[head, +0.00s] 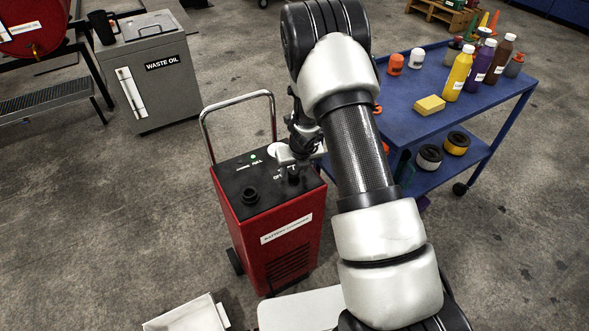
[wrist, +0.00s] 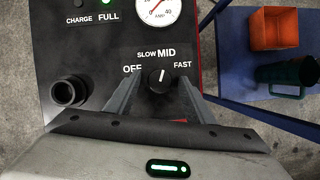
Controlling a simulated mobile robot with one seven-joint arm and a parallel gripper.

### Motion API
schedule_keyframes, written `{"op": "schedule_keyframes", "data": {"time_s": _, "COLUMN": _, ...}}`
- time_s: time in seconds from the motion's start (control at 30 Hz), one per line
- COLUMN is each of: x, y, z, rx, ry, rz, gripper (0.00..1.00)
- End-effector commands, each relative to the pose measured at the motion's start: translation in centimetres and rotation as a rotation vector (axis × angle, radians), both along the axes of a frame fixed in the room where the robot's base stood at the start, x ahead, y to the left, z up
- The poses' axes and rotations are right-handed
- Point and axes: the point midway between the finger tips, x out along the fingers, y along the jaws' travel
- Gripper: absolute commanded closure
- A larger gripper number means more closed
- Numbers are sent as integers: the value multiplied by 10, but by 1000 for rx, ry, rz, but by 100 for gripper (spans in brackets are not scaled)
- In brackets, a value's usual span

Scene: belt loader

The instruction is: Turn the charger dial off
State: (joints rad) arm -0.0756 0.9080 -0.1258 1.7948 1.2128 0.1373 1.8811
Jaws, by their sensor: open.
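The red battery charger (head: 255,225) stands on the floor with a black top panel. In the wrist view its black dial (wrist: 159,82) sits below the gauge, among the labels OFF, SLOW, MID and FAST. The dial's white mark points up toward MID. My gripper (wrist: 160,88) is open, with one finger on each side of the dial. I cannot tell whether the fingers touch it. In the head view my gripper (head: 290,163) is over the panel's right part and hides most of the dial area.
The ammeter (wrist: 159,8), a lit green FULL lamp (wrist: 106,2) and a black round fitting (wrist: 69,91) share the panel. The charger's handle (head: 204,128) rises behind. A blue cart (head: 400,105) with bottles stands close on the right. A grey waste oil cabinet (head: 150,85) is at back left.

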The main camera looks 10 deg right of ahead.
Motion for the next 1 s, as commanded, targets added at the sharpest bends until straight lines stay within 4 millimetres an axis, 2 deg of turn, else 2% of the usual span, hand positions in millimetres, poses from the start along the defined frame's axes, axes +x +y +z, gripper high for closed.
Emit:
{"op": "schedule_keyframes", "data": {"time_s": 0.1, "x": 0, "y": 0, "z": 0, "rx": 0, "ry": 0, "rz": 0, "gripper": 52}}
{"op": "schedule_keyframes", "data": {"time_s": 0.33, "x": 0, "y": 0, "z": 0, "rx": 0, "ry": 0, "rz": 0, "gripper": 90}}
{"op": "schedule_keyframes", "data": {"time_s": 0.67, "x": 0, "y": -2, "z": 0, "rx": -1, "ry": -1, "rz": 36, "gripper": 92}}
{"op": "schedule_keyframes", "data": {"time_s": 1.0, "x": 1, "y": -4, "z": 0, "rx": 0, "ry": -1, "rz": 259, "gripper": 92}}
